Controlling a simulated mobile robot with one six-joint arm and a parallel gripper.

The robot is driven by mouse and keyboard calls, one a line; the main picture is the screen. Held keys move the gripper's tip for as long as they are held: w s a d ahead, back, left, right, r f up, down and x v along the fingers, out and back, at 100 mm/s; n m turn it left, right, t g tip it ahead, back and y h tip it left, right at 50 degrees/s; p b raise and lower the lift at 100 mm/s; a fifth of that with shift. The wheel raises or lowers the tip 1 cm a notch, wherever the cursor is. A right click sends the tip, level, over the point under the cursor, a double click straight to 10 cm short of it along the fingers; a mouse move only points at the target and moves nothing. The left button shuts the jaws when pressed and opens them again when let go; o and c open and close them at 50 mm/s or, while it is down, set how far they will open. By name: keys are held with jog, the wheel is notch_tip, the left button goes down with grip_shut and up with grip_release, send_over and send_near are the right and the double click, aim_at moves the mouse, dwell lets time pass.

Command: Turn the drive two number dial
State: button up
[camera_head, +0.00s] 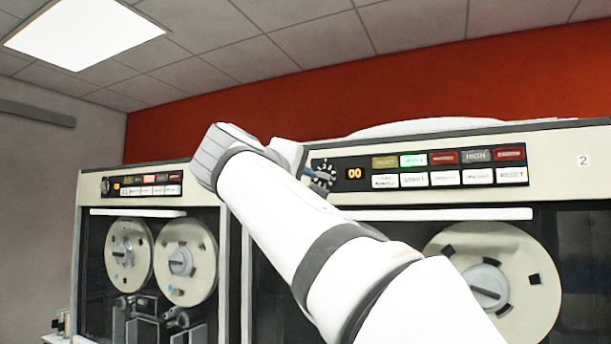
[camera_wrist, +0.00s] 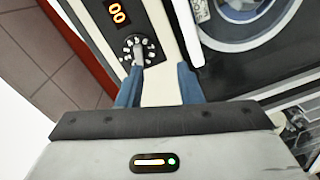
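The drive two number dial (camera_head: 323,173) is a round black knob with white marks, on the black control strip of the drive labelled 2. It also shows in the wrist view (camera_wrist: 138,50), with a pale grip across its middle. My gripper (camera_wrist: 159,70) has two blue fingers spread apart with only the cream panel visible between them. The left fingertip overlaps the dial's lower edge in the picture; I cannot tell if it touches. In the head view, my gripper (camera_head: 309,173) is just left of the dial, mostly hidden by my wrist.
An orange 00 display (camera_head: 354,173) sits right of the dial, followed by two rows of buttons (camera_head: 448,168). A large tape reel (camera_head: 497,285) is below. Another tape drive (camera_head: 150,200) with two reels stands to the left. My arm covers part of drive two's front.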

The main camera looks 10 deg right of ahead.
aim_at(321, 175)
jog(key=shift+t+h, duration=0.3)
jog(key=shift+h, duration=0.1)
jog(key=w+d+r, duration=0.1)
jog(key=w, duration=0.1)
jog(key=w+d+r+p, duration=0.1)
jog(key=d, duration=0.1)
jog(key=w+d+p, duration=0.1)
jog(key=w, duration=0.1)
jog(key=shift+w+d+r, duration=0.15)
jog(key=shift+w+r, duration=0.2)
jog(key=shift+r, duration=0.05)
jog(key=shift+c, duration=0.4)
grip_shut()
